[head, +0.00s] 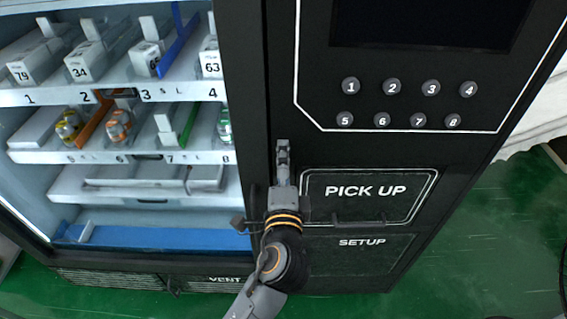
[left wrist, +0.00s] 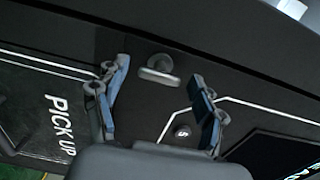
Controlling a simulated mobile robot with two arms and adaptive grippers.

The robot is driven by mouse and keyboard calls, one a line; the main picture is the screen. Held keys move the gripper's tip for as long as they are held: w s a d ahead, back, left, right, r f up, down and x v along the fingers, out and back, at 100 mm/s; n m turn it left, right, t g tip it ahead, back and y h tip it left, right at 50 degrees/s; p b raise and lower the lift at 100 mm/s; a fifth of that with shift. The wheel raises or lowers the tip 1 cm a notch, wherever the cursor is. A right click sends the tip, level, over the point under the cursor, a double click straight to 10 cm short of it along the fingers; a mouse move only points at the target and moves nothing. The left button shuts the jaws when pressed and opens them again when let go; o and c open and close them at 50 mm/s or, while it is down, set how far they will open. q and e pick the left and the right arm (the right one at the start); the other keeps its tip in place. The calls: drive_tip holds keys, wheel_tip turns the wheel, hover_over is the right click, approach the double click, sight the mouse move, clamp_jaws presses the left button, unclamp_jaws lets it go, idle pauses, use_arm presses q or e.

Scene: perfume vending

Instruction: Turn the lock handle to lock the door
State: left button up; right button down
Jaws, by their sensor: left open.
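The lock handle (left wrist: 160,72) is a small grey bar on a round boss, set on the black door front (left wrist: 150,105) of the vending machine in the left wrist view. My left gripper (left wrist: 160,82) is open, with one finger on each side of the handle and a gap to it on both sides. I cannot tell how far the fingertips are from the panel. In the head view my left gripper (head: 283,152) is against the black front, left of the PICK UP flap, and the handle is hidden there. My right gripper is not in view.
The PICK UP flap (head: 368,195) and SETUP panel (head: 358,258) are right of my gripper. Numbered buttons (head: 392,87) and a dark screen (head: 430,20) are above. Shelves with price-tagged boxes and bottles (head: 118,125) stand left. Green floor (head: 500,240) is free at right.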

use_arm(q)
drive_tip(key=s, duration=1.2)
